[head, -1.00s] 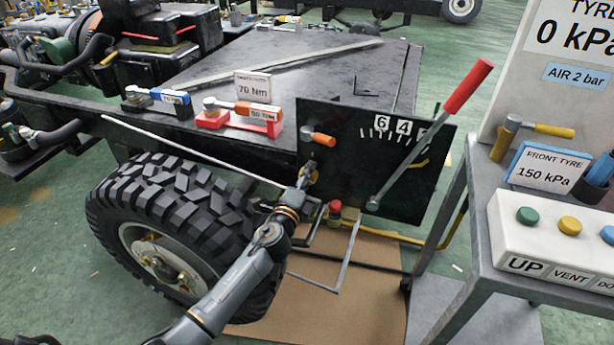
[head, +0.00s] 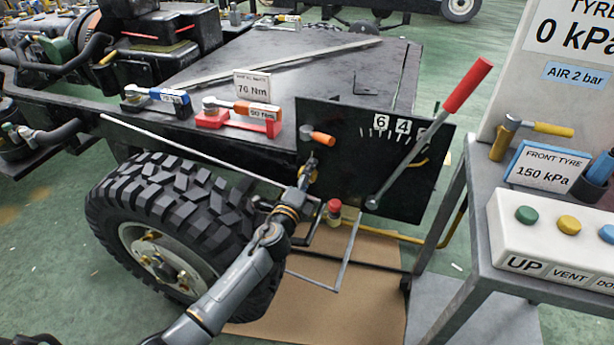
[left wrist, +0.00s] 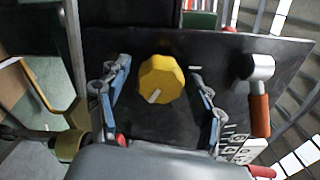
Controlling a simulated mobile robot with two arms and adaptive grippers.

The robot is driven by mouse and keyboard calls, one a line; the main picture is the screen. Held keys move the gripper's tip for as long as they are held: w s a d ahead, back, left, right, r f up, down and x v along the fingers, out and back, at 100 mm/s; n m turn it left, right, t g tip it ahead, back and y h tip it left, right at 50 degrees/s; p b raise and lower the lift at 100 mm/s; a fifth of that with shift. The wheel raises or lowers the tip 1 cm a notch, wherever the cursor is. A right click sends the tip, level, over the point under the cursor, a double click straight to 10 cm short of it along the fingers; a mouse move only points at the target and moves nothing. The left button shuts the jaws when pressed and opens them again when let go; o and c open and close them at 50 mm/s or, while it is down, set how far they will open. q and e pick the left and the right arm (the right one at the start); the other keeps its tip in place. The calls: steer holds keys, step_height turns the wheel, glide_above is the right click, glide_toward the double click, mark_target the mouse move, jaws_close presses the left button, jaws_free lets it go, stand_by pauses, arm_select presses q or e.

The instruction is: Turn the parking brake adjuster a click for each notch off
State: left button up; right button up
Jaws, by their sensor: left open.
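The yellow faceted adjuster knob (left wrist: 161,79) sits on a dark plate in the left wrist view, with a white mark at its lower left edge. My left gripper (left wrist: 158,72) is open, its two blue-grey fingers on either side of the knob; I cannot tell whether they touch it. In the head view my left gripper (head: 311,168) is at the left of the black panel (head: 345,120) and largely hides the knob. The brake lever (head: 430,130) with a red grip leans up right across the panel's number scale (head: 392,128). My right gripper is out of view.
An orange-handled tool (head: 318,137) is close above my gripper on the panel. A large tyre (head: 165,205) stands left of it. A trolley (head: 500,285) with a button box (head: 560,235) is at right. Torque wrenches on stands lie on the deck (head: 310,75).

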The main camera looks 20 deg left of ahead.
arm_select(q)
steer(key=s, duration=1.2)
steer(key=shift+a, duration=0.25)
